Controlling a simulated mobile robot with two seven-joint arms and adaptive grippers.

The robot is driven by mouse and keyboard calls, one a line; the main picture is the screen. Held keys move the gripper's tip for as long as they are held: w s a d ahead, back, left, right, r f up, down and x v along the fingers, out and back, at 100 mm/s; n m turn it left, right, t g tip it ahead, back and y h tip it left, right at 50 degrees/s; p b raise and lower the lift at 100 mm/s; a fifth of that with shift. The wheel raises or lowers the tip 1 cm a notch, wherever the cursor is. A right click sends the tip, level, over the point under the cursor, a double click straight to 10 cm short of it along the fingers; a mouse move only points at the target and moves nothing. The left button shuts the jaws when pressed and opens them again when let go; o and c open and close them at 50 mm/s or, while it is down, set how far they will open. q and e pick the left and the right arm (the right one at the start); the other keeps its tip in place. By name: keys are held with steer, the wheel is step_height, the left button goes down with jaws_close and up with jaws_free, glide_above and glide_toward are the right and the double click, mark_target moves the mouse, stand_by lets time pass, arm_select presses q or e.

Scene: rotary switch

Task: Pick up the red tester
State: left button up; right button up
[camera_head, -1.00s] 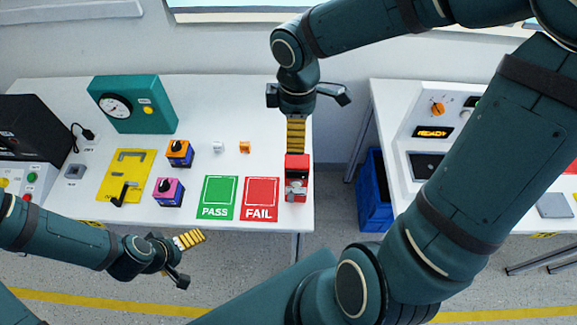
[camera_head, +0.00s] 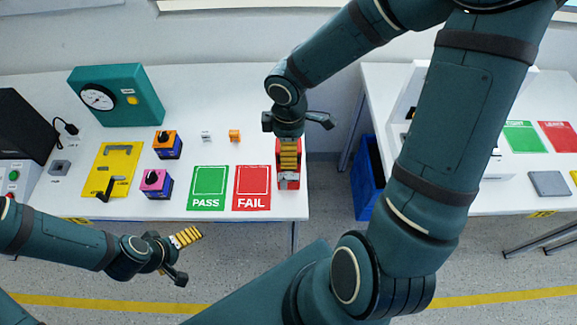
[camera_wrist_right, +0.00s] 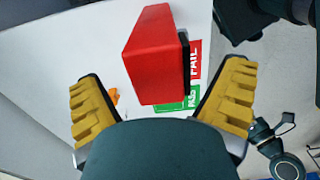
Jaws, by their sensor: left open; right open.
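The red tester (camera_head: 289,182) stands near the right edge of the left table, just right of the FAIL card. My right gripper (camera_head: 289,158) is over it from the back, and its yellow fingers hide part of it. In the right wrist view the red tester (camera_wrist_right: 156,55) appears as a red block ahead of and between the two spread fingers of my right gripper (camera_wrist_right: 165,100). No contact with the fingers shows there. My left gripper (camera_head: 187,237) is open and empty in front of the table's front edge.
The green PASS card (camera_head: 208,188) and red FAIL card (camera_head: 252,188) lie left of the tester. An orange-topped box (camera_head: 168,145) and a pink-topped box (camera_head: 156,184) stand farther left. A blue bin (camera_head: 367,185) sits in the gap between tables.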

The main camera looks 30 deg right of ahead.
steer(key=shift+f, duration=0.3)
steer(key=c, duration=1.4)
arm_select(q)
steer(key=shift+s+f, duration=0.1)
arm_select(e)
steer(key=shift+r, duration=0.1)
